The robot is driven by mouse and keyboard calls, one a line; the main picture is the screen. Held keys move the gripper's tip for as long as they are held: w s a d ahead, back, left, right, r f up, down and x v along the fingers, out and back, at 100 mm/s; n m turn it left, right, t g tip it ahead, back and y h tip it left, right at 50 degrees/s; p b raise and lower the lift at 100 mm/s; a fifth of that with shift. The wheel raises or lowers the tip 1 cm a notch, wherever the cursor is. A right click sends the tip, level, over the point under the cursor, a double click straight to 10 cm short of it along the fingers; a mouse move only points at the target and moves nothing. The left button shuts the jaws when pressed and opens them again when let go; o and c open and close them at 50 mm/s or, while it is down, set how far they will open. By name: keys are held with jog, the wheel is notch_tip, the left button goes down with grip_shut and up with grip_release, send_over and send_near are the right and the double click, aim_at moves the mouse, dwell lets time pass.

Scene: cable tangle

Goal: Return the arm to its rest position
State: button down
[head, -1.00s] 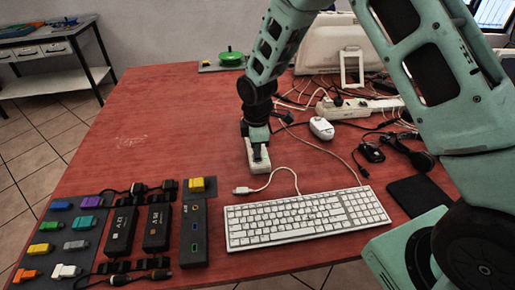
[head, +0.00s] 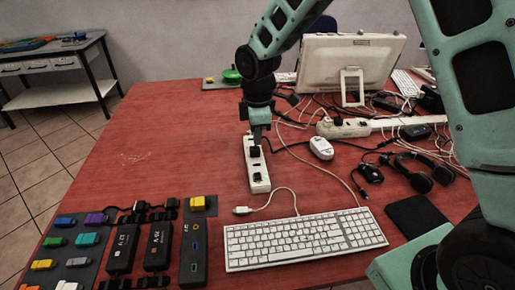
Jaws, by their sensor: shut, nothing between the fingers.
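My arm reaches in from the right and bends down over the middle of the red table (head: 150,120). My gripper (head: 256,146) points down with its fingers shut, at the far half of a white power strip (head: 257,175). I cannot tell whether the fingertips touch the strip or are just above it. Nothing shows between the fingers.
A white keyboard (head: 300,240) lies in front of the strip. A white mouse (head: 321,147), black headphones (head: 420,172), tangled cables and a monitor (head: 350,62) crowd the right and back. Black adapters (head: 158,245) and coloured connectors (head: 88,239) lie front left. The table's left middle is clear.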

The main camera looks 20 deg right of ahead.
jog(key=shift+r, duration=0.6)
jog(key=shift+s, duration=0.1)
jog(key=s+a+r+m, duration=0.2)
jog(key=s+a+r, duration=0.1)
jog(key=s, duration=0.4)
jog(key=s+a+r+m, duration=0.1)
jog(key=s+a+r, duration=0.15)
jog(key=s, duration=0.45)
jog(key=s+m, duration=0.5)
jog(key=s, duration=1.1)
jog(key=shift+s+r+g+y, duration=0.25)
jog(key=shift+r+g+y, duration=0.15)
